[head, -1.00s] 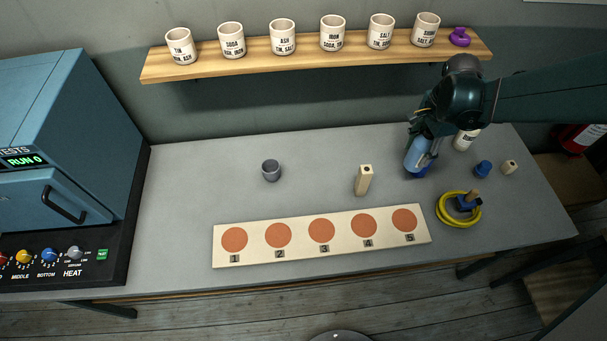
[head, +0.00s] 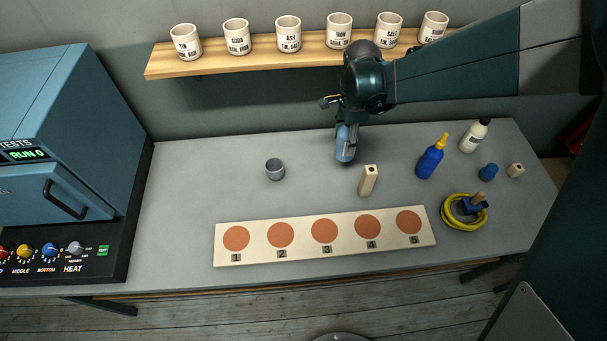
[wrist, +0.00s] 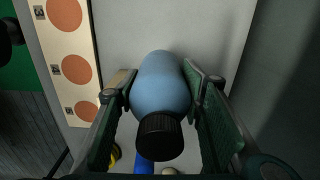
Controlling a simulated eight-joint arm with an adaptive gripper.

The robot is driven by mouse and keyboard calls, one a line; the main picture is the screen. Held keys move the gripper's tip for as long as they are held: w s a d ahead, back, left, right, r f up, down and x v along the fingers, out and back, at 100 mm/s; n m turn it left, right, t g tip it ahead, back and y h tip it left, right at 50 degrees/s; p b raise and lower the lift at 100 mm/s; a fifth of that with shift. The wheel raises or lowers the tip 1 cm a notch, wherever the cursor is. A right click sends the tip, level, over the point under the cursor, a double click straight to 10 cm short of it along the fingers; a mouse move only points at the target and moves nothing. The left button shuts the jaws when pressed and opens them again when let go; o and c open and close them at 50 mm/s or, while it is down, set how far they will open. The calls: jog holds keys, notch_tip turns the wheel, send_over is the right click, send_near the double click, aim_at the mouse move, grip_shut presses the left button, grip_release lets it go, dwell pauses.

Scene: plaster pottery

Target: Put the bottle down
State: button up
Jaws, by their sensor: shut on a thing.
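The bottle, light blue with a black cap, is between the fingers of my gripper (wrist: 160,84). In the wrist view the bottle (wrist: 163,68) fills the space between the two green-padded fingers, its cap toward the camera. In the head view my gripper (head: 346,144) points down at the back middle of the table, shut on the bottle (head: 343,151). The bottle looks close to upright. I cannot tell whether its base touches the table.
The grey table (head: 190,180) has bare room around the bottle. A small grey cup (head: 275,170) stands to the left, a pale block with a hole (head: 368,181) in front, and a blue bottle with a yellow nozzle (head: 430,160) to the right. A numbered board (head: 260,258) lies in front.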

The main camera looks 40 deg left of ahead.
jog(key=s+a, duration=0.9)
jog(key=a, duration=0.1)
jog(key=shift+f, duration=0.35)
jog(key=shift+a, duration=0.1)
jog(key=shift+f, duration=0.1)
notch_tip(320, 180, down, 6)
jog(key=shift+b, duration=0.4)
jog(key=shift+f, duration=0.1)
jog(key=shift+f, duration=1.85)
jog(key=shift+f, duration=0.1)
jog(key=o, duration=1.1)
